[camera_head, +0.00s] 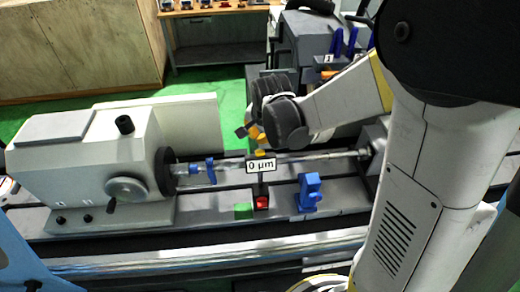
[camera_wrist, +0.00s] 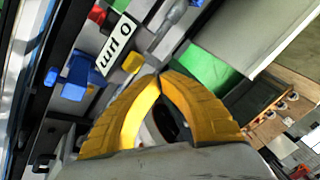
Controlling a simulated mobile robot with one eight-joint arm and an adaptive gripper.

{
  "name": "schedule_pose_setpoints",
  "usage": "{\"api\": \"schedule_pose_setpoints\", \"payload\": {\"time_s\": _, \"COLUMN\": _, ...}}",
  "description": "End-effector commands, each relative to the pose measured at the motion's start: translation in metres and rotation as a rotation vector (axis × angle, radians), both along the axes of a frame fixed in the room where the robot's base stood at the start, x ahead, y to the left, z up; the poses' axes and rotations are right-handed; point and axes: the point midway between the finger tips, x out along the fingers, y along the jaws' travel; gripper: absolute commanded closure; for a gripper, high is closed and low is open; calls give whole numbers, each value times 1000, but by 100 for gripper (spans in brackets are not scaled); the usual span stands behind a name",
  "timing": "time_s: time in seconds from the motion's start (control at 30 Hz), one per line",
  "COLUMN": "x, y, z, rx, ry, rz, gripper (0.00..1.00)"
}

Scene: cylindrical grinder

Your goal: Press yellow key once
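The yellow key (camera_head: 259,153) is a small block just behind the "0 µm" sign (camera_head: 261,166) on the grinder's bed. In the wrist view the yellow key (camera_wrist: 132,62) shows beside the sign (camera_wrist: 116,48), left of and slightly above my fingertips. My gripper (camera_head: 250,131) is above and behind the key in the head view. In the wrist view its two yellow fingers (camera_wrist: 160,75) meet at the tips, with nothing seen between them. The fingertips appear apart from the key, but the exact gap cannot be told.
A red key (camera_head: 262,202) and a green key (camera_head: 243,211) sit in front of the sign. A blue fixture (camera_head: 310,191) stands to their right. The grinder headstock (camera_head: 95,160) is at left, and a shaft (camera_head: 315,156) runs behind the sign.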

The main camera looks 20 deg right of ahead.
Motion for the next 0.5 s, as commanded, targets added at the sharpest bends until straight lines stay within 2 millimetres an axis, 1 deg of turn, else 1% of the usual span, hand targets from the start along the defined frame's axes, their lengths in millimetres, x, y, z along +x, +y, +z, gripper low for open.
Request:
{"api": "schedule_pose_setpoints", "payload": {"time_s": 0.03, "x": 2, "y": 0, "z": 8, "rx": 0, "ry": 0, "rz": 0, "gripper": 100}}
{"api": "schedule_pose_setpoints", "payload": {"time_s": 0.3, "x": 12, "y": -2, "z": 33, "rx": 0, "ry": 0, "rz": 0, "gripper": 100}}
{"api": "schedule_pose_setpoints", "payload": {"time_s": 0.4, "x": 14, "y": -3, "z": 37, "rx": 0, "ry": 0, "rz": 0, "gripper": 100}}
{"api": "schedule_pose_setpoints", "payload": {"time_s": 0.5, "x": 14, "y": -3, "z": 36, "rx": 0, "ry": 0, "rz": 0, "gripper": 100}}
